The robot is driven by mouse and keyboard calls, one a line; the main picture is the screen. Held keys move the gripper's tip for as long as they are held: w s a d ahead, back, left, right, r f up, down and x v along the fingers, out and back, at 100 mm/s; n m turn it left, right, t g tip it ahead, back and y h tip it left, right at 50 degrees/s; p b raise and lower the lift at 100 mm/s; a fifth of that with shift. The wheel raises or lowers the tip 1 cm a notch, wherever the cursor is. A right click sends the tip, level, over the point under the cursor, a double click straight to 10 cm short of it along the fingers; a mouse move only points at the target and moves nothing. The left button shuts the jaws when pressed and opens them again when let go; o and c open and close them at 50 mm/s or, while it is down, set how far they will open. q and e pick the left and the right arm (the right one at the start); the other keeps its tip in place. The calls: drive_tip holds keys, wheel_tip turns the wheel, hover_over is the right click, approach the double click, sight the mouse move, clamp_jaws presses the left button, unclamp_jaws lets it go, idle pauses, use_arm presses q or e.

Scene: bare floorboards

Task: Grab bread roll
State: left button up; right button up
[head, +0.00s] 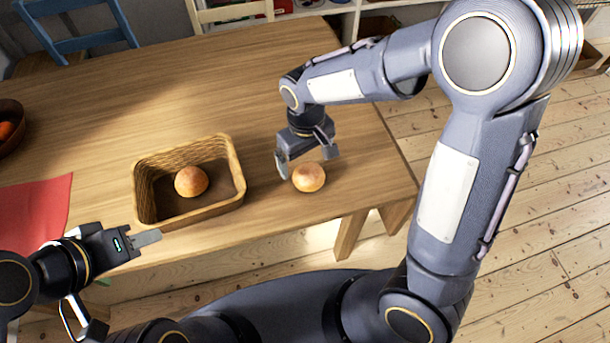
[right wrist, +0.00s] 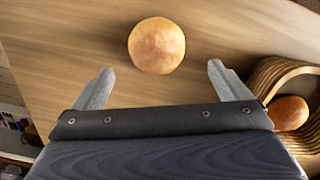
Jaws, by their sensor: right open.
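A round golden-brown bread roll (head: 309,177) lies on the wooden table near its right end. My right gripper (head: 308,160) is open and empty just above and behind this roll. In the right wrist view the roll (right wrist: 157,45) sits ahead of the two spread fingers (right wrist: 160,85), roughly centred between them and apart from both. A second bread roll (head: 191,181) lies inside a wicker basket (head: 238,165) left of the right gripper; this roll also shows in the right wrist view (right wrist: 288,112). My left gripper (head: 146,239) is at the table's front edge, in front of the basket; its opening is unclear.
The wooden table (head: 230,85) is clear behind the basket. A red cloth (head: 35,215) lies at the left, with a dark bowl (head: 10,112) of orange fruit behind it. A blue chair (head: 85,42) and a cream chair (head: 232,12) stand at the far side.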

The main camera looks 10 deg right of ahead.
sight(308, 170)
drive_tip(key=f, duration=0.6)
drive_tip(key=shift+s+d, duration=0.2)
drive_tip(key=shift+d, duration=0.05)
drive_tip(key=c, duration=1.1)
